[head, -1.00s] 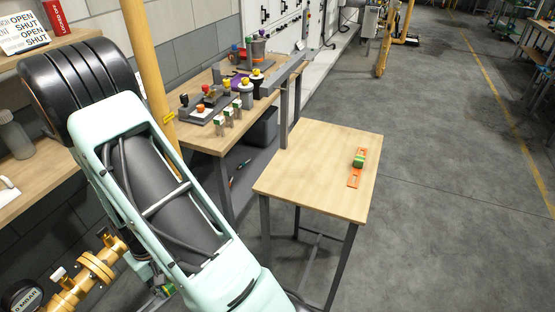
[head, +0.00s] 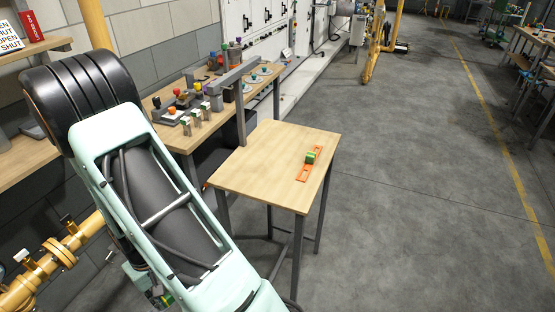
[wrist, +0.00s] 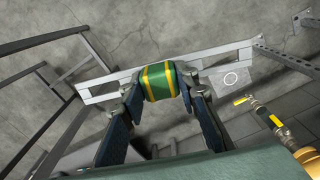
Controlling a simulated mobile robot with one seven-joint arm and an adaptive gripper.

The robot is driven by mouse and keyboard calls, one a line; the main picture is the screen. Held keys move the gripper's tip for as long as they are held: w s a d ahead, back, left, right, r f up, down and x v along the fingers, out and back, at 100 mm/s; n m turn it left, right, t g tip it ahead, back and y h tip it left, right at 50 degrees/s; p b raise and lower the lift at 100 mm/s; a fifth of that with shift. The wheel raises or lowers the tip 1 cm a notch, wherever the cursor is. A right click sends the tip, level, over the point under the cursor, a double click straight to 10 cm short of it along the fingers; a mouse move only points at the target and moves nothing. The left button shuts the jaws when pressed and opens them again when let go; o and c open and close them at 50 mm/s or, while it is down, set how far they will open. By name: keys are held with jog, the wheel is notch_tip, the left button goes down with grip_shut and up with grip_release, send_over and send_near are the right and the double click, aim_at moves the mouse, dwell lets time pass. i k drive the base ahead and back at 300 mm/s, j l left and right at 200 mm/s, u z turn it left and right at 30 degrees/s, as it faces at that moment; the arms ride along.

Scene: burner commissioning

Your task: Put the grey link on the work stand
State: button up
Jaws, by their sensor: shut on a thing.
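In the wrist view my gripper (wrist: 160,86) is shut on the green, yellow-banded grip of the grey link (wrist: 222,58). The link is a long flat bar with slots, reaching out to both sides of the fingers, held above the floor. In the head view my arm covers the lower left, and the gripper and grey link cannot be made out there. A wooden-topped stand with dark legs, which I take as the work stand (head: 262,152), is right of my arm. The link is not over its top.
An orange link (head: 303,174) with a green grip lies on the stand's right side; the rest of its top looks clear. A workbench (head: 172,138) with several fittings stands behind it. A brass valve (wrist: 272,120) is close by at right in the wrist view. Open floor lies right of the stand.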

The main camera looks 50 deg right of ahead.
aim_at(283, 161)
jog(key=k+l, duration=0.55)
jog(key=l, duration=0.2)
jog(key=k+l, duration=0.15)
jog(key=l, duration=0.2)
jog(key=k+l, duration=0.1)
jog(key=l, duration=0.55)
jog(key=i+l, duration=0.1)
jog(key=l, duration=1.2)
